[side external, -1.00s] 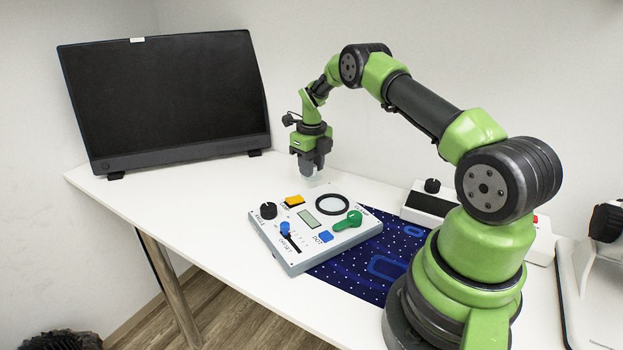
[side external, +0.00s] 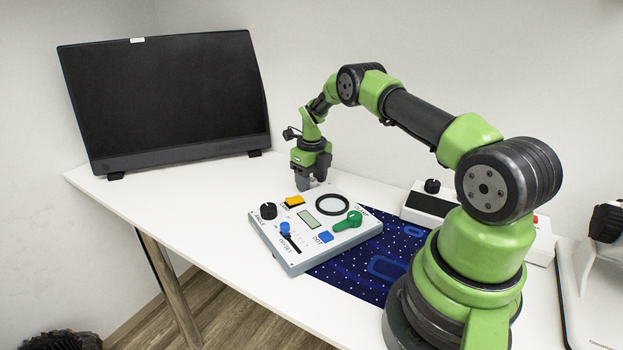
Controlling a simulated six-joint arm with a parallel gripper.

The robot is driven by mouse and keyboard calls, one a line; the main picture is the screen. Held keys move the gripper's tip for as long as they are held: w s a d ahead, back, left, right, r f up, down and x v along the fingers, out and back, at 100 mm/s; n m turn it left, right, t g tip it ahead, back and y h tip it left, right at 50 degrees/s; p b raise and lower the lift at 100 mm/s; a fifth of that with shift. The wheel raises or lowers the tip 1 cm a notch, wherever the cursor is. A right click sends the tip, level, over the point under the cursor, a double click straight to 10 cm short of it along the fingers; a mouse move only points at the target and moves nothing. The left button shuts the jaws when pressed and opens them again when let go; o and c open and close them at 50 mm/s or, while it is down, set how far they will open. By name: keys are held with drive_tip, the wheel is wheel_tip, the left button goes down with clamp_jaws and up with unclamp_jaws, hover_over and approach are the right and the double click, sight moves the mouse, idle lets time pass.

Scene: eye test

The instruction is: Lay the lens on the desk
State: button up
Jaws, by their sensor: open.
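My gripper (side external: 311,182) points down at the desk (side external: 190,205), just behind the control box (side external: 285,250). Its jaws are open, with the fingertips at or very near the desk top; I cannot tell whether they touch it. I cannot make out a lens clearly at the fingertips; a clear one there could be hidden by the fingers or the box edge. A black ring (side external: 332,196) with a pale centre is on the box's top face; I cannot tell whether it holds glass.
The box carries a green lever (side external: 348,221), knobs and buttons, and stands partly on a dark blue dotted mat (side external: 345,270). A black monitor (side external: 165,95) stands at the back left. A white device (side external: 425,203) is at the right. The desk left of the box is clear.

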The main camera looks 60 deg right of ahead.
drive_tip(key=shift+r, duration=0.15)
wheel_tip(320, 180, up, 12)
drive_tip(key=s+a+r+n+t, duration=0.3)
drive_tip(key=a+r+n, duration=0.9)
drive_tip(key=r, duration=0.3)
drive_tip(key=s+a+r+n+t, duration=0.2)
drive_tip(key=s+a+r+n, duration=0.3)
drive_tip(key=s+a+n, duration=0.3)
drive_tip(key=s+a+f+n+t+y, duration=0.1)
drive_tip(key=s+a+n, duration=0.4)
drive_tip(key=s+n, duration=0.6)
drive_tip(key=shift+a+f+n+t+y, duration=0.4)
drive_tip(key=shift+n+t+y, duration=0.1)
drive_tip(key=shift+n, duration=1.1)
drive_tip(key=shift+s, duration=0.1)
